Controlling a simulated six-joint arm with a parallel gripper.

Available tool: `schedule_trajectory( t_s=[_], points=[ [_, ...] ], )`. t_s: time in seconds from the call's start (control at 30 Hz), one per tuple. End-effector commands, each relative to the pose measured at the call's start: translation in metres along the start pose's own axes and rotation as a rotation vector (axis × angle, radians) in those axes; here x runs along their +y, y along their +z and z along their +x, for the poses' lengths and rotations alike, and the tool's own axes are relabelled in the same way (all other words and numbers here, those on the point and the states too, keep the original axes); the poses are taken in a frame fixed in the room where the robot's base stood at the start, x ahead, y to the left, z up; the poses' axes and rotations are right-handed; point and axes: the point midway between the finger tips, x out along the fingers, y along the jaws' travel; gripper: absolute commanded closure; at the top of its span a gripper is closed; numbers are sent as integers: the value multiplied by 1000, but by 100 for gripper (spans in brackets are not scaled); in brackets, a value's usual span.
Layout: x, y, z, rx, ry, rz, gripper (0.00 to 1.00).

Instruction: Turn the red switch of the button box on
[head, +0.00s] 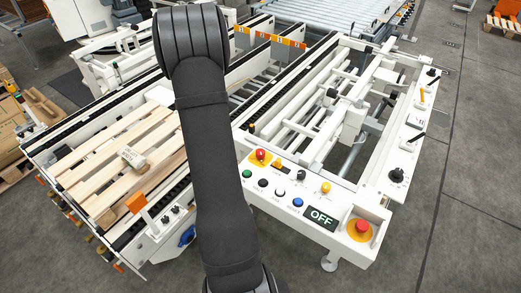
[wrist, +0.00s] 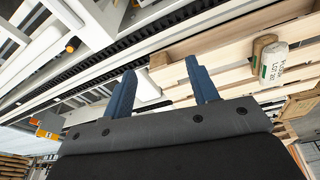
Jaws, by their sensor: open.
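The button box (head: 285,178) is the white panel at the front of the machine, right of my arm in the head view. A red knob on a yellow plate (head: 261,155) sits at its upper left. A larger red knob (head: 362,227) on a yellow round stands at its right end, beside a dark display (head: 321,217) reading OFF. I cannot tell which red part is the switch. My gripper (wrist: 160,66) shows in the wrist view, its two blue fingers apart with nothing between them. It is hidden in the head view. The box does not show in the wrist view.
Green, black, white, blue and yellow buttons (head: 326,187) crowd the panel. A wooden pallet (head: 120,160) with a labelled block (head: 132,158) lies on the left conveyor; the block also shows in the wrist view (wrist: 272,62). White rails rise behind the panel.

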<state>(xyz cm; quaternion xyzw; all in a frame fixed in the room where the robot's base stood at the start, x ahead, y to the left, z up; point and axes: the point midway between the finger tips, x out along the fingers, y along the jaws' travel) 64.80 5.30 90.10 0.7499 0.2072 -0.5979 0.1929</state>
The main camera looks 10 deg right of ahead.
Motion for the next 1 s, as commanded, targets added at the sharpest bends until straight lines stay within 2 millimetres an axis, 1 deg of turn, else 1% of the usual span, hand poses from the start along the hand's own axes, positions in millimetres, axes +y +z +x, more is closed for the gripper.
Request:
schedule_trajectory(
  t_s=[0.03,0.07,0.1,0.2,0.3,0.33,0.4,0.47,0.57,0.67,0.77,1.0],
  points=[
    [28,24,-21,-29,4,-21,46],
    [40,38,-31,-50,1,-42,46],
    [56,57,-44,-77,-3,-69,46],
    [84,100,-74,-135,-22,-127,46],
    [101,132,-96,-175,-42,-169,46],
    [104,139,-100,-184,-48,-178,46],
    [109,151,-108,-199,-58,-195,46],
    [110,156,-111,-206,-63,-204,46],
    [111,160,-107,-210,-67,-209,46],
    [110,162,-94,-210,-67,-209,46],
    [109,166,-74,-211,-69,-208,46],
    [106,177,-22,-211,-68,-208,46]
  ],
)
